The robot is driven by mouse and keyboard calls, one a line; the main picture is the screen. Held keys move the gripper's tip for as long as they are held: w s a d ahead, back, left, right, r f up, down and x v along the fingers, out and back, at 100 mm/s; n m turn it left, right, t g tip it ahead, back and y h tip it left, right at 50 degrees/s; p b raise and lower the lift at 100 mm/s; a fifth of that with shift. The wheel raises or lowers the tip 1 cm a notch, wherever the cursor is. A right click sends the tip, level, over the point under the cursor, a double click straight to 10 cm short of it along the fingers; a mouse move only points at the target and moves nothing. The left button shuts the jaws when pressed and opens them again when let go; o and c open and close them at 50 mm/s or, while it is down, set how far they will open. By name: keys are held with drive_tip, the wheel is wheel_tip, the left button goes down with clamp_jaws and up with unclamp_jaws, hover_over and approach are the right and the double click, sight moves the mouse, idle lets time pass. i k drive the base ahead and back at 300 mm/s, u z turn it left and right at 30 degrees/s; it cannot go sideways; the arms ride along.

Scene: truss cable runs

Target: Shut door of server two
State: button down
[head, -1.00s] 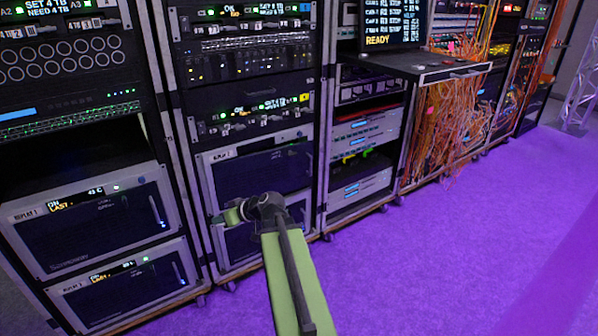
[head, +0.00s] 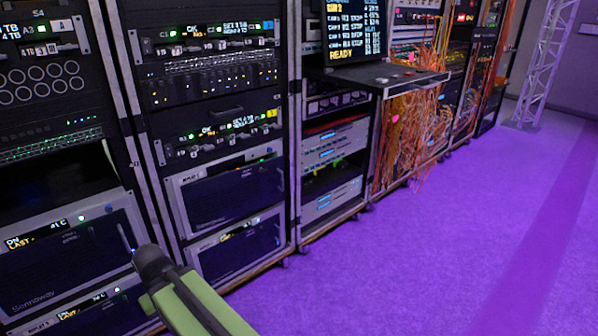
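I cannot tell which unit is server two, and no door stands clearly open in view. In the head view, a boxy unit with a dark front and lit display (head: 75,262) sits low in the left rack, with another unit (head: 100,312) below it. The neighbouring rack holds two similar dark-fronted units, an upper one (head: 232,193) and a lower one (head: 240,247); their fronts look flush. My green arm reaches up from the bottom edge, and its dark wrist joint overlaps the left rack's units. My gripper is not visible.
A pull-out shelf (head: 390,78) juts from the third rack under a screen (head: 355,32). Orange cables (head: 405,140) spill from the rack beyond. A truss tower (head: 543,65) stands at the far right. The purple floor (head: 430,240) is clear.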

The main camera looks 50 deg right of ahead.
sight(211, 201)
drive_tip(key=z, duration=4.35)
drive_tip(key=i, duration=0.15)
drive_tip(key=u, duration=1.8)
drive_tip(key=k, duration=0.8)
drive_tip(key=u, duration=1.95)
drive_tip(key=i, duration=1.1)
drive_tip(key=z, duration=0.1)
